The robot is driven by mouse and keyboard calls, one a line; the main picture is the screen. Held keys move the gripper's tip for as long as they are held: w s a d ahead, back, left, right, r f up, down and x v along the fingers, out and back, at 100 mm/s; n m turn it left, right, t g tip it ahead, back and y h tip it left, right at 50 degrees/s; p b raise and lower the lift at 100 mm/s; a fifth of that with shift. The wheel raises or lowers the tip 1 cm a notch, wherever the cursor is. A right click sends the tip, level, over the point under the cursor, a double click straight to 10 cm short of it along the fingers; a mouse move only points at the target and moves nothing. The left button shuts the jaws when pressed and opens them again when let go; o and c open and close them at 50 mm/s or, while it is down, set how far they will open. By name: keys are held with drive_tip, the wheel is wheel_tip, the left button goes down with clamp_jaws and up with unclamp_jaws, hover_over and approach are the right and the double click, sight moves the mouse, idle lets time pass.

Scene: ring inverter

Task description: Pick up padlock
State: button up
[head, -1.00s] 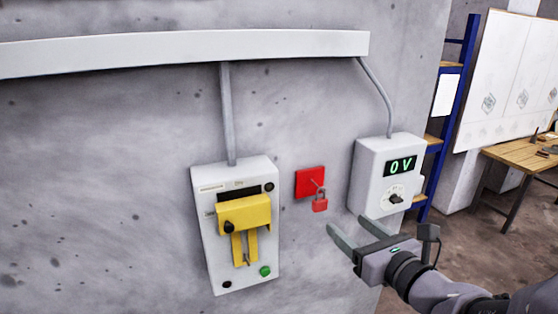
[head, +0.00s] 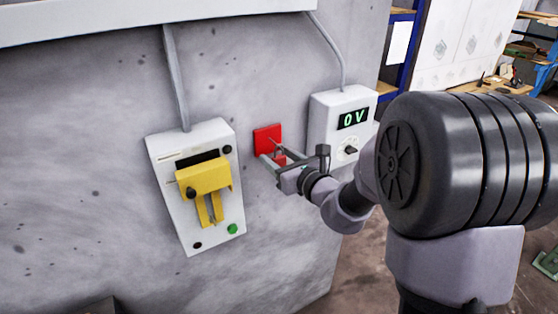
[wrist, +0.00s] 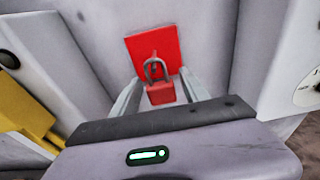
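The red padlock (wrist: 161,94) hangs by its grey shackle on a hook of a red square plate (wrist: 153,47) on the wall. In the head view the padlock (head: 281,160) is partly hidden by my gripper, below the red plate (head: 267,138). My gripper (head: 270,162) points at the wall. In the wrist view its two fingers (wrist: 160,92) stand apart, one on each side of the padlock body. The gripper is open, with small gaps seeming to show beside the padlock; I cannot tell whether either finger touches it.
A white box with a yellow lever (head: 204,180) is on the wall to the left. A white meter box reading 0 V (head: 343,118) is close on the right of my gripper. A grey conduit rail (head: 150,22) runs above. Shelving and a workbench stand behind at right.

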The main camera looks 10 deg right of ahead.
clamp_jaws()
drive_tip(key=shift+r, duration=0.2)
drive_tip(key=shift+s+d+r+p, duration=0.2)
drive_tip(key=shift+s+r+p, duration=0.2)
drive_tip(key=shift+r, duration=0.2)
drive_tip(key=f+b+v, duration=0.2)
drive_tip(key=b+v, duration=0.6)
drive_tip(key=v, duration=0.9)
drive_tip(key=shift+s+f+b, duration=0.15)
drive_tip(key=shift+f+b, duration=0.2)
drive_tip(key=shift+f, duration=0.1)
